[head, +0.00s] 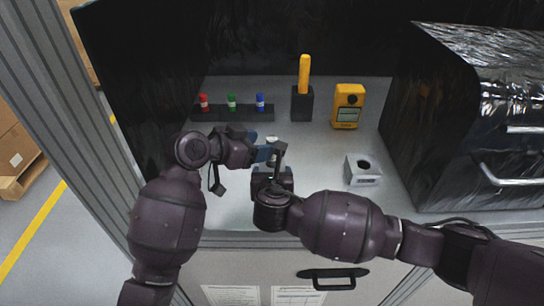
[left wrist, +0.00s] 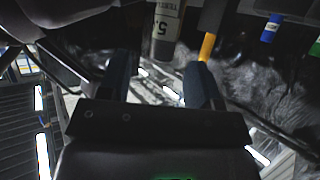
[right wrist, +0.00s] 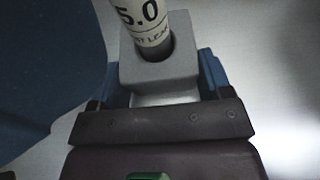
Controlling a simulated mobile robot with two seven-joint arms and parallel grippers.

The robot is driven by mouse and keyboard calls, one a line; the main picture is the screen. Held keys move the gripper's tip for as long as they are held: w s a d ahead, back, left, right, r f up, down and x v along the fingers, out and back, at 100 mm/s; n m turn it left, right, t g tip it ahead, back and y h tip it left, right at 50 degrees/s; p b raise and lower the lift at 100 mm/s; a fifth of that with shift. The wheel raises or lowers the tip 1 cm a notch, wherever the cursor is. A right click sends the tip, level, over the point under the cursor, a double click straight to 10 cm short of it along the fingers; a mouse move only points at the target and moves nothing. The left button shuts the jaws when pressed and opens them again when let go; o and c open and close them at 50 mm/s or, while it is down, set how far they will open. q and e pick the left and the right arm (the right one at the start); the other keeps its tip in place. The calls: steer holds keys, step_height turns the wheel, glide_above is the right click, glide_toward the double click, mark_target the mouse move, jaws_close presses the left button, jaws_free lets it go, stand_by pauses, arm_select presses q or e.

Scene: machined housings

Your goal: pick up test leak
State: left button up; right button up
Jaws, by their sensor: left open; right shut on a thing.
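The test leak is a pale cylinder with a dark end, marked 5.0, and it stands in a grey block (right wrist: 160,75). The test leak (right wrist: 142,18) leans slightly in the right wrist view; in the head view (head: 272,140) the grippers partly cover it. My right gripper (head: 276,166) is shut on the grey block, a blue finger on each side. My left gripper (head: 266,147) is open beside the test leak. In the left wrist view the test leak (left wrist: 167,30) shows between and beyond the spread fingers; I cannot tell whether they touch it.
A black rack (head: 240,113) with red, green and blue capped vials stands behind. A yellow-handled tool (head: 303,75) in a black holder and a yellow meter (head: 348,105) stand to its right. A white block with a hole (head: 363,172) is nearer. A foil-covered chamber (head: 470,110) bounds the right.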

arm_select(q)
steer(key=shift+x, duration=2.55)
steer(key=shift+w+a+f, duration=0.1)
steer(key=shift+a, duration=0.05)
steer(key=c, duration=1.1)
